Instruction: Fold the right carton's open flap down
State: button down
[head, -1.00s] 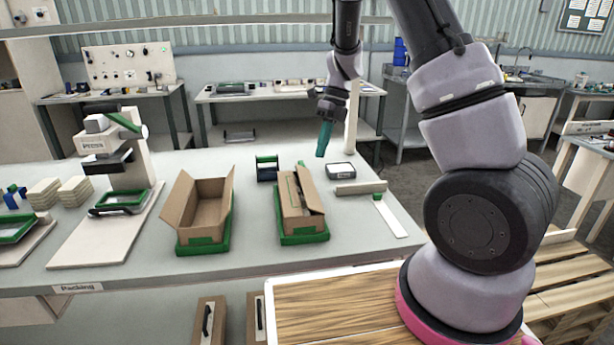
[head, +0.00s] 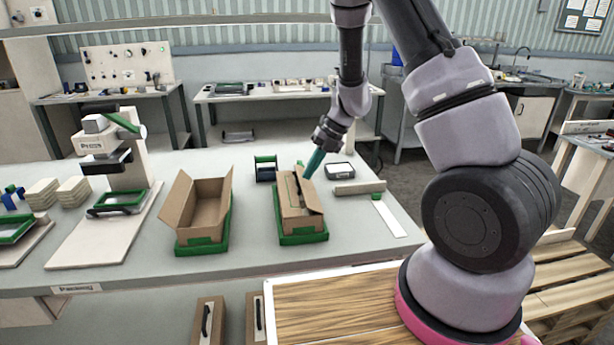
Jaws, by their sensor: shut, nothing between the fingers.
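The right carton (head: 297,222) is a brown cardboard box seated in a green tray (head: 303,238) on the packing bench. Its left flap lies folded over the top. Its right flap (head: 308,193) stands partly raised and tilted at the carton's right side. My gripper (head: 312,167) has teal fingers, shut and empty, pointing down and to the left. The fingertips are at the far right end of the right carton, close to the raised flap; I cannot tell whether they touch it.
The left carton (head: 206,204) stands open in its own green tray. A dark green-handled holder (head: 265,169) stands behind the right carton. A small white-topped box (head: 340,171), a grey bar (head: 360,187) and a white strip (head: 390,218) lie to the right. A press (head: 118,170) stands at left.

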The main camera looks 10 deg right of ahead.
aim_at(301, 184)
jog(key=shift+x, duration=0.95)
jog(key=shift+a, duration=0.15)
jog(key=shift+a+f+h, duration=0.1)
jog(key=shift+a+h, duration=0.3)
jog(key=shift+h, duration=0.3)
jog(key=shift+a+f+h, duration=0.2)
jog(key=shift+f+h, duration=0.1)
jog(key=shift+h, duration=0.5)
jog(key=shift+a+f, duration=0.2)
jog(key=shift+a, duration=0.05)
